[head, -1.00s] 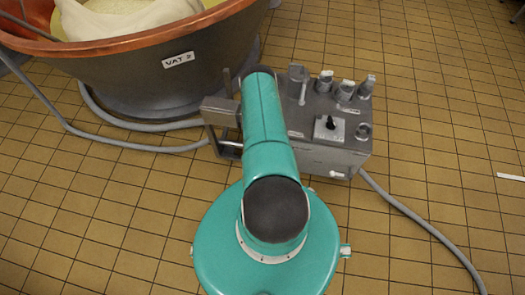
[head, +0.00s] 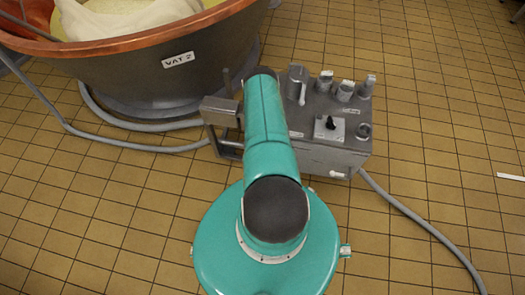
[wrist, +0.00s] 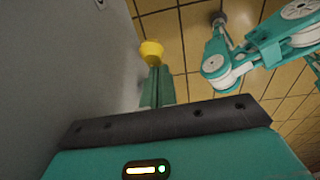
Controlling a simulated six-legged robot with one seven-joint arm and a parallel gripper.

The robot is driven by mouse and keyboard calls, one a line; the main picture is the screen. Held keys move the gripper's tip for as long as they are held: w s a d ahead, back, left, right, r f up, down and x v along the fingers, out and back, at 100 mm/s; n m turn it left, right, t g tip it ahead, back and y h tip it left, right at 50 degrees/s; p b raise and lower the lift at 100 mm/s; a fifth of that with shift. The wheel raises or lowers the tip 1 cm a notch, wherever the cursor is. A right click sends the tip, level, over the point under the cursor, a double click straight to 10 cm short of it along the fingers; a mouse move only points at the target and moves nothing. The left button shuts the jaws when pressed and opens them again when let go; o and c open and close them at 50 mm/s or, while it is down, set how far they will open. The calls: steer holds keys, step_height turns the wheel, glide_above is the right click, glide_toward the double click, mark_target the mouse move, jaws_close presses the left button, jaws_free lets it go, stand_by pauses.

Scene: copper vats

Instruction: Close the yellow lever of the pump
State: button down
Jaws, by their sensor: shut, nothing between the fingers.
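The pump (head: 340,158) is a grey metal box with knobs and fittings on top, standing on the tiled floor right of the vat. My arm covers its left part in the head view. No yellow lever shows there, and my gripper is hidden too. In the wrist view, a yellow rounded piece (wrist: 152,51), apparently the end of the lever, sits just beyond my gripper's fingertips (wrist: 157,72). The teal fingers are together and hold nothing. I cannot tell whether they touch the yellow piece. A plain grey surface, probably the pump's side, is close on the left.
The copper-rimmed vat (head: 130,75) marked VAT 2 stands at the upper left. A grey hose (head: 130,147) runs along the floor by it, and another hose (head: 425,222) leaves the pump toward the lower right. The floor on the right is mostly clear.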

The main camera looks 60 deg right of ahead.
steer(key=shift+s+d+f, duration=0.25)
steer(key=shift+s+f, duration=0.4)
steer(key=shift+s, duration=0.05)
steer(key=shift+s+d+f, duration=0.15)
steer(key=shift+s+f, duration=0.15)
steer(key=shift+f, duration=0.25)
steer(key=shift+s+f, duration=0.1)
steer(key=shift+f, duration=0.05)
